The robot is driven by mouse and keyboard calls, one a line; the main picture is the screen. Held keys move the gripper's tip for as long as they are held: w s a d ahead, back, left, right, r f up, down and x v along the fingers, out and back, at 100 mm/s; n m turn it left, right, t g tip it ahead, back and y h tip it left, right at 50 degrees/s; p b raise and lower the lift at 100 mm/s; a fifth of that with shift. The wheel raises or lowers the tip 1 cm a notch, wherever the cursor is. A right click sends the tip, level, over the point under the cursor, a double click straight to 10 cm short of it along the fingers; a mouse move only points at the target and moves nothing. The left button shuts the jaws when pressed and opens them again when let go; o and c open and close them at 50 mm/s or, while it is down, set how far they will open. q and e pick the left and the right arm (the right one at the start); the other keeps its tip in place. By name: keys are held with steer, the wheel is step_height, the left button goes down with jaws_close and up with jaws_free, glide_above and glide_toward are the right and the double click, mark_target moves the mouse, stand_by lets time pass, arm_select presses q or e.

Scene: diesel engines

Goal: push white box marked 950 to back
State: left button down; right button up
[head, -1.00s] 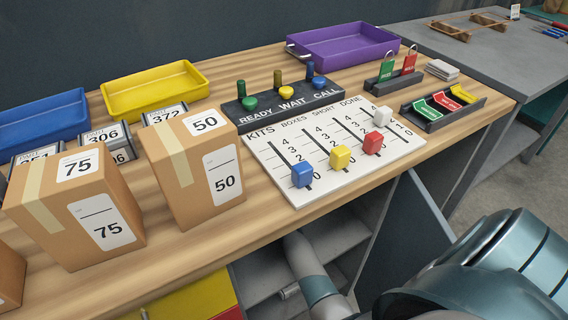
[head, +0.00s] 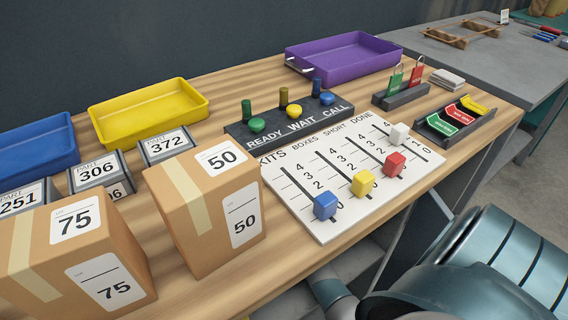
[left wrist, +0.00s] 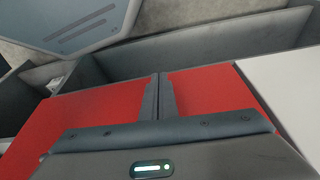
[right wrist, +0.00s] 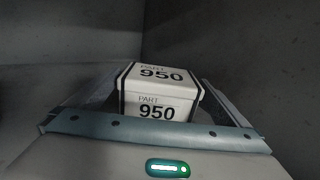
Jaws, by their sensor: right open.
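The white box marked 950 (right wrist: 160,90) has dark edges and shows "PART 950" on its top and front in the right wrist view. It sits in a dim grey space, straight ahead of my right gripper (right wrist: 161,82). The right gripper is open, with one finger on each side of the box's near part. I cannot tell whether either finger touches it. My left gripper (left wrist: 161,80) has its fingers together, above a red surface and apart from the box. The box and both grippers are out of the head view.
Grey walls surround the box; a side wall stands at its right (right wrist: 250,60). On the bench above are cardboard boxes (head: 205,210), a slider board (head: 300,215), a yellow tray (head: 150,112) and a purple tray (head: 345,60). In the left wrist view a red surface (left wrist: 90,115) lies close.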

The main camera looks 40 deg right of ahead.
steer(key=shift+d, duration=0.1)
steer(key=c, duration=1.3)
arm_select(q)
steer(key=shift+f, duration=0.1)
arm_select(e)
steer(key=shift+c, duration=0.2)
arm_select(q)
steer(key=shift+s, duration=0.1)
arm_select(e)
steer(key=shift+w, duration=0.1)
